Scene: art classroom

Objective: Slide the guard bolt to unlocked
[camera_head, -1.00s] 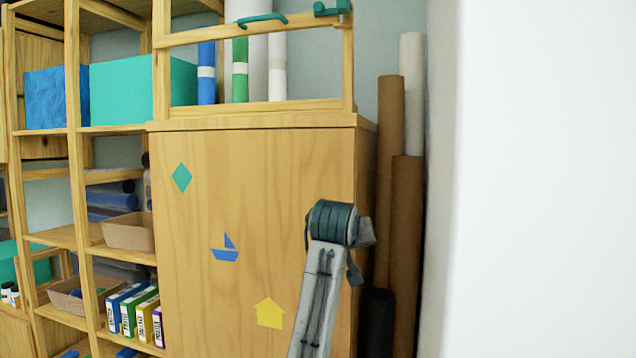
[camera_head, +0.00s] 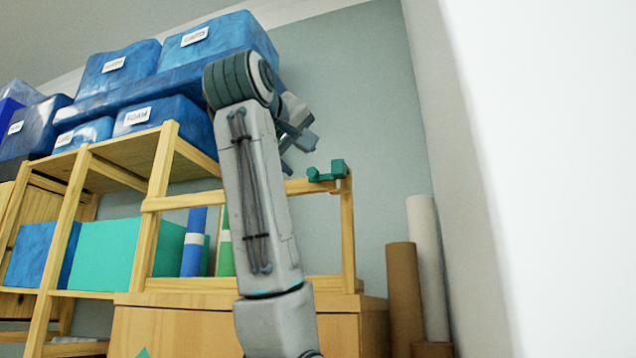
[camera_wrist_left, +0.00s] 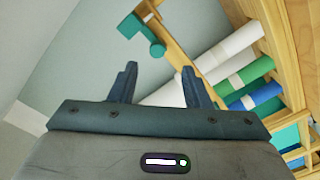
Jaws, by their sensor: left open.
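The guard bolt (camera_head: 327,171) is a small teal piece with a knob at the top right corner of the wooden guard frame (camera_head: 348,225). In the left wrist view the bolt (camera_wrist_left: 145,32) shows beyond my fingertips, up and slightly left, with clear space between. My left gripper (camera_head: 303,140) is raised just above and left of the bolt in the head view, partly hidden behind its own wrist. In the left wrist view its two fingers (camera_wrist_left: 158,75) stand apart with nothing between them. My right gripper is not in view.
Rolls of paper (camera_head: 193,240) stand behind the guard frame on the cabinet (camera_head: 180,330). Blue bins (camera_head: 165,120) sit on the shelf top at left. The wall area above the bolt is clear.

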